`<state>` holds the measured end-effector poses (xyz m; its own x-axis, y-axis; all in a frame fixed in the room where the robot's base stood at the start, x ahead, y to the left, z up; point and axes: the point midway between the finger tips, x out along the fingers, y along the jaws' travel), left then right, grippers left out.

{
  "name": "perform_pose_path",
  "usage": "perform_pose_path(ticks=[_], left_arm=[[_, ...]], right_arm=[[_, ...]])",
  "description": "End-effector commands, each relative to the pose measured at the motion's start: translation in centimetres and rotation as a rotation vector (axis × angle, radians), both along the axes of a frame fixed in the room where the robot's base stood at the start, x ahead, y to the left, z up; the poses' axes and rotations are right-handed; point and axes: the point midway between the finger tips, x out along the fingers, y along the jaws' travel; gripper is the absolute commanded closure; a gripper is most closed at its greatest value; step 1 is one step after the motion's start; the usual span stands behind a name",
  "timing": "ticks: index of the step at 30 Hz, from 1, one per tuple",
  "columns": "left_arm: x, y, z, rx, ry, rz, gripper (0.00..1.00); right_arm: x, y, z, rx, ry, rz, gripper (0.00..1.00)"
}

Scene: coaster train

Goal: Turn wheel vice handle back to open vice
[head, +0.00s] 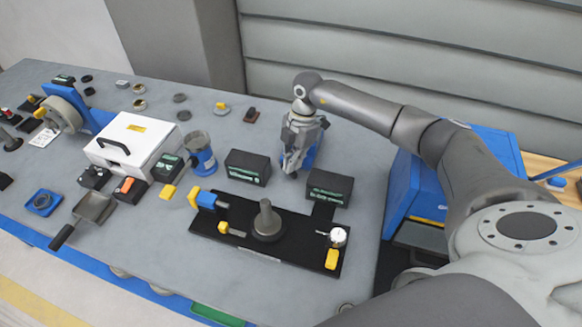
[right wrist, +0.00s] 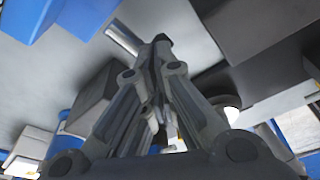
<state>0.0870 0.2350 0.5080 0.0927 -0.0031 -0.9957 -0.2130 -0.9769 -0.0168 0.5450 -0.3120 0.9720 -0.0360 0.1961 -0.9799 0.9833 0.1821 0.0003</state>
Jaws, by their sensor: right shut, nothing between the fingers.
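My right gripper (head: 293,165) is shut and empty, pointing down over the back right of the grey workbench. A blue object (head: 312,157) is partly hidden behind it; I cannot tell whether this is the vice, or whether the fingers touch it. In the right wrist view, the closed fingers (right wrist: 160,50) come together at a narrow tip with nothing between them. No vice handle can be clearly made out.
Two black boxes, one (head: 247,167) left of my gripper and one (head: 329,187) right of it, stand close by. A blue cup (head: 200,152), a white case (head: 131,142) and a blue stand with a wheel (head: 62,112) are further left. A blue cabinet (head: 487,147) is at right.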

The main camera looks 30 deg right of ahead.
Motion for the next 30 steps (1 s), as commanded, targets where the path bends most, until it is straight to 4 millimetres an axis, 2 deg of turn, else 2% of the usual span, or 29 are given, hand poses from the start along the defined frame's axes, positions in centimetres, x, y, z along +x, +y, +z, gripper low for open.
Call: perform_pose_path(ticks=[30], left_arm=[[0.0, 0.0, -0.8, 0.0, 0.001, 0.0, 0.68]], right_arm=[[2.0, 1.8, -0.1, 0.001, -0.001, 0.001, 1.0]])
